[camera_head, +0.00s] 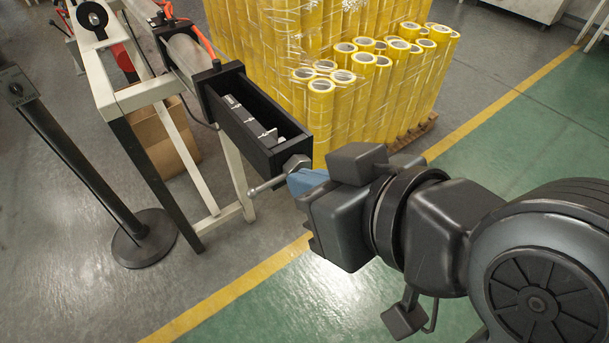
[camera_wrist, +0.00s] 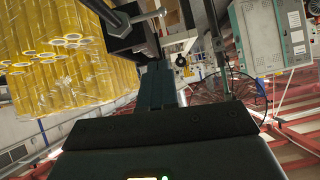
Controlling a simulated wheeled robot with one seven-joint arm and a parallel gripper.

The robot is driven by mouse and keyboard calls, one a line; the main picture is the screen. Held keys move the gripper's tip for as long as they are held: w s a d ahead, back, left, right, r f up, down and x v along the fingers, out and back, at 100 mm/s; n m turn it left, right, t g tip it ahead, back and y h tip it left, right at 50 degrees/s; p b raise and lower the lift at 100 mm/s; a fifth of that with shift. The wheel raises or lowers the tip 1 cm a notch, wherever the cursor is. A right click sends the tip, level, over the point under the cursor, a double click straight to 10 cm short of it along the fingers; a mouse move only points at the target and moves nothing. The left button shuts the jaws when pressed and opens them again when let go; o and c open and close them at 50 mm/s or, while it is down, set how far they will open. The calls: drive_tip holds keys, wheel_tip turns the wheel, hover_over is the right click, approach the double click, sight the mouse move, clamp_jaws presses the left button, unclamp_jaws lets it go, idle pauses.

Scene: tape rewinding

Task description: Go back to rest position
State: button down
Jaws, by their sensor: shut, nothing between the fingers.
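My gripper (camera_head: 308,181) reaches in from the right in the head view, its blue fingers beside the metal handle (camera_head: 272,180) on the end of the black machine box (camera_head: 262,135). The fingers overlap the handle's hub in this view, so I cannot tell there whether they touch. In the wrist view my gripper (camera_wrist: 157,88) shows its fingers together with nothing between them. There the handle (camera_wrist: 140,18) and the black box (camera_wrist: 130,42) lie beyond the fingertips, apart from them in the picture.
Yellow tape rolls (camera_head: 375,85) stand wrapped on a pallet behind the box. A white frame (camera_head: 155,93) carries the machine. A black post on a round base (camera_head: 143,238) stands left. The green floor (camera_head: 535,130) at right is open.

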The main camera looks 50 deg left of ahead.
idle(0.5)
drive_tip(key=w+d+f+m+t+h, duration=0.1)
drive_tip(key=d+f+m+t, duration=0.5)
drive_tip(key=d, duration=0.4)
drive_tip(key=d+f+m+t+h, duration=0.2)
drive_tip(key=d+f+m+t, duration=0.3)
drive_tip(key=d+f+m, duration=0.3)
drive_tip(key=s+d+f+m+t+h, duration=0.1)
drive_tip(key=s+d+h, duration=0.15)
drive_tip(key=d, duration=0.45)
drive_tip(key=s+d+f+m+t+h, duration=0.1)
drive_tip(key=s+d+f+h, duration=0.1)
drive_tip(key=s+d, duration=0.3)
drive_tip(key=s+d+r+t+h, duration=0.1)
drive_tip(key=s+d+r+h, duration=0.2)
drive_tip(key=s+d, duration=0.6)
wheel_tip(320, 180, up, 2)
drive_tip(key=shift+s+d+r+m+t+h, duration=0.15)
drive_tip(key=shift+s+d+m+t+h, duration=0.2)
drive_tip(key=shift+s, duration=0.35)
